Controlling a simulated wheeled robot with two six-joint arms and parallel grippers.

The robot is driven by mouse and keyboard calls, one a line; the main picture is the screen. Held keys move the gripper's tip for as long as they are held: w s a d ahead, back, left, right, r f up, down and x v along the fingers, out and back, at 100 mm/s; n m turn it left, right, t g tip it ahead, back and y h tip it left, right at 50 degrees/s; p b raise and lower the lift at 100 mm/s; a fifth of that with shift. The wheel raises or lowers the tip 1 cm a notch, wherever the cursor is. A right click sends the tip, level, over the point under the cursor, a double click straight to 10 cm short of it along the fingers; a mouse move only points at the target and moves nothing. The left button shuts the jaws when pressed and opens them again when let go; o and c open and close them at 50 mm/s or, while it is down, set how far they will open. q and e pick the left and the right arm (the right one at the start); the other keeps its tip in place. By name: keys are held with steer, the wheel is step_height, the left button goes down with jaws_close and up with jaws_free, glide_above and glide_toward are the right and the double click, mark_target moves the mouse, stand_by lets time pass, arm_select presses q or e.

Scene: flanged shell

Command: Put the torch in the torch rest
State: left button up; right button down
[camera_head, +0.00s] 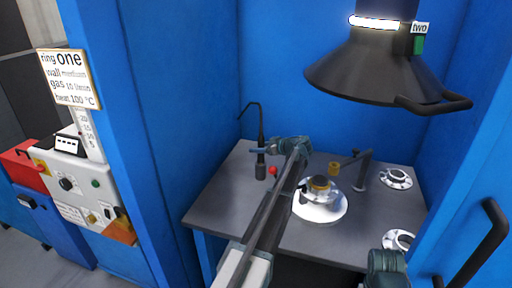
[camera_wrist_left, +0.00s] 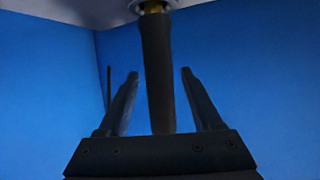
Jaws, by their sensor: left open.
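A dark upright tool with a thin curved neck (camera_head: 261,130) stands at the back left of the grey bench, and I take it for the torch. In the left wrist view the open fingers (camera_wrist_left: 158,72) stand on both sides of a dark handle (camera_wrist_left: 157,85), with clear gaps and no visible grip. A brass and pale collar shows at the handle's far end. A dark post (camera_head: 363,172) with a brass piece (camera_head: 334,168) on its side arm may be the torch rest. My right gripper is out of view.
A flanged part (camera_head: 320,184) sits on a white disc (camera_head: 322,208) mid-bench. Pale round fittings (camera_head: 396,177) lie at the right. A red ball (camera_head: 272,170) is beside the dark tool. A black hood (camera_head: 378,68) hangs above. Blue walls (camera_head: 310,110) enclose the bench.

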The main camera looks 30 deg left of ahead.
arm_select(q)
steer(key=p+v, duration=0.3)
steer(key=v, duration=0.7)
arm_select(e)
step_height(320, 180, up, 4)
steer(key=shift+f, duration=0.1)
arm_select(q)
steer(key=shift+f, duration=0.1)
